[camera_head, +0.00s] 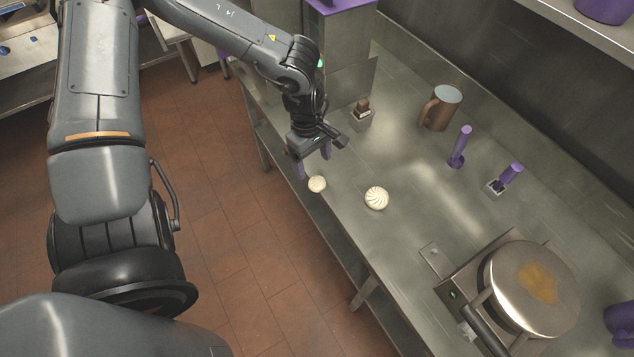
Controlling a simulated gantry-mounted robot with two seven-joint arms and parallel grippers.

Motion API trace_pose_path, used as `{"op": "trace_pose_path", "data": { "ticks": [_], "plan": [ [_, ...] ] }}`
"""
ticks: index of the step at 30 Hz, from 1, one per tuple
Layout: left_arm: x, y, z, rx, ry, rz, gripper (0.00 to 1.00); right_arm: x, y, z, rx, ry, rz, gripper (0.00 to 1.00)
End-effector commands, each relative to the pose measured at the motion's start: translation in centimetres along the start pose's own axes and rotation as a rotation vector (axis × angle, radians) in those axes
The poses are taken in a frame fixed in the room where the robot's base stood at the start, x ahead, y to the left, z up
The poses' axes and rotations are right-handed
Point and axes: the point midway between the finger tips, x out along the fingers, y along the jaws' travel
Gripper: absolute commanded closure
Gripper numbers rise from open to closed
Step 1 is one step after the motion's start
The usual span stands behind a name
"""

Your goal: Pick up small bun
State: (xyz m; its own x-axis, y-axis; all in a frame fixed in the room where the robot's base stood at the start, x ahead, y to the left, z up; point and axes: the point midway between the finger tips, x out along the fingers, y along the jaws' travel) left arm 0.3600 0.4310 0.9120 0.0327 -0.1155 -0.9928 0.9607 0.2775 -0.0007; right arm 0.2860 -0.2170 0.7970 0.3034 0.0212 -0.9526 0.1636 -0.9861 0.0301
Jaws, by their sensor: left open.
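A small cream-coloured bun (317,184) sits near the front edge of the steel counter (395,245). A larger bun (376,198) with swirled ridges lies to its right, apart from it. My left gripper (314,164) is open, with its purple fingers pointing down just above the small bun in the picture. I see nothing between the fingers. Whether a fingertip touches the bun cannot be told from this view. My right gripper is not in view.
A copper-brown mug (437,112), a purple-handled stamp (460,147), another purple-handled tool (505,178) and a small block-like item (361,114) stand farther back. A round griddle (530,288) occupies the counter's right. The counter between the buns and griddle is mostly clear.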

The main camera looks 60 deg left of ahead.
Motion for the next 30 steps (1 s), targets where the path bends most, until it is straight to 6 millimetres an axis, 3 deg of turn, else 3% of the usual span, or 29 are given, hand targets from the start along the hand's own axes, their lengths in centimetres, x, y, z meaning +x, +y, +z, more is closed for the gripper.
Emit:
{"op": "trace_pose_path", "data": {
  "ticks": [6,17,30],
  "plan": [
    [2.0,0.0,0.0,-0.001,0.001,-0.001,0.20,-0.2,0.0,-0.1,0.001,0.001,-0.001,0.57],
    [3.2,0.1,0.0,-0.001,0.000,-0.001,0.20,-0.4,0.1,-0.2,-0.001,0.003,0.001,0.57],
    [6.9,0.3,0.2,-0.001,0.001,-0.001,0.20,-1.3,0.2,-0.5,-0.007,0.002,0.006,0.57]
  ]
}}
